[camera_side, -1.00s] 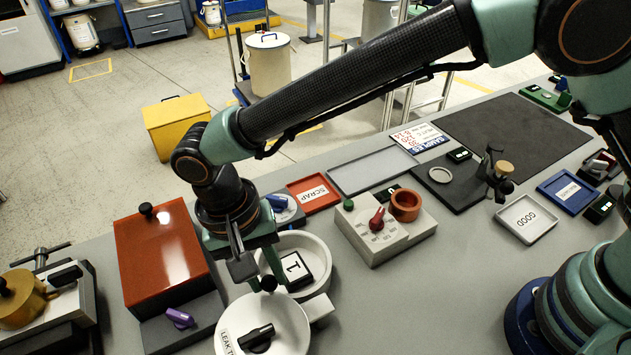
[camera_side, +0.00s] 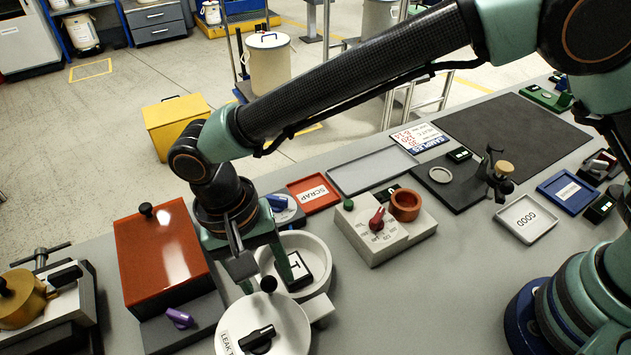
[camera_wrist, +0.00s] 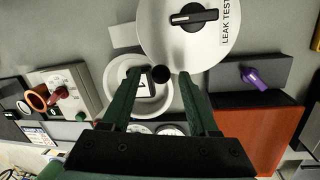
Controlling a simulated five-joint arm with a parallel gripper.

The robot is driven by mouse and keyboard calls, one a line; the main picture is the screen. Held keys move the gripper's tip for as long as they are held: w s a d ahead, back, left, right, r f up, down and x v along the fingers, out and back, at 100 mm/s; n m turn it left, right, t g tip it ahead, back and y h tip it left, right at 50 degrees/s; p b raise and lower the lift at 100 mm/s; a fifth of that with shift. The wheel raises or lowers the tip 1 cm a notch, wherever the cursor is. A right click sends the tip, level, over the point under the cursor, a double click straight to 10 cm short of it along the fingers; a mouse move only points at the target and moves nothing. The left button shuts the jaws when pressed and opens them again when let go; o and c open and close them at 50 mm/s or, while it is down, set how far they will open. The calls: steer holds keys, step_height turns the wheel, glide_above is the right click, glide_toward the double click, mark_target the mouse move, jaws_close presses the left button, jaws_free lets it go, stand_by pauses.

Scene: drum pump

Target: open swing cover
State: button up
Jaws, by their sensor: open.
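The round white swing cover (camera_side: 290,322), marked LEAK TEST, lies beside the white bowl (camera_side: 322,250), overlapping its near edge in the picture. A small black ball knob (camera_side: 268,284) stands at the cover's edge, and a black bar handle (camera_side: 257,337) sits at its middle. The bowl is mostly uncovered, with a dark block with a white label (camera_side: 297,268) inside. My gripper (camera_side: 266,280) is open, pointing down over the cover's edge. In the wrist view, my fingertips (camera_wrist: 160,74) are apart on either side of the knob (camera_wrist: 160,73), with gaps showing.
A red-orange lidded box (camera_side: 162,255) and a purple knob (camera_side: 180,317) stand left of the cover. A grey unit with a red knob (camera_side: 376,220) stands right of the bowl. The bench right of the cover is clear.

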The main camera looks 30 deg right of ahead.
step_height(320, 180, up, 12)
steer(key=w+a, duration=0.1)
steer(key=shift+a+f, duration=0.2)
steer(key=shift+a, duration=0.1)
steer(key=shift+w, duration=0.1)
steer(key=w+d+r+t+y, duration=0.1)
steer(key=w+d+r, duration=0.15)
steer(key=d, duration=0.45)
steer(key=w+d+r+n+t+y, duration=0.1)
steer(key=d+r, duration=0.2)
steer(key=d, duration=0.4)
steer(key=w+d+r+t, duration=0.1)
steer(key=w+d+r, duration=0.1)
steer(key=d, duration=0.5)
steer(key=s+d+f+n+t, duration=0.1)
steer(key=s+d+t, duration=0.1)
steer(key=d, duration=0.6)
steer(key=s+d+f+t, duration=0.1)
steer(key=s+d, duration=0.3)
steer(key=d, duration=0.5)
steer(key=shift+s+d+f+n+t, duration=0.2)
steer(key=shift+s+d+n+t, duration=0.1)
steer(key=shift+n+t, duration=0.1)
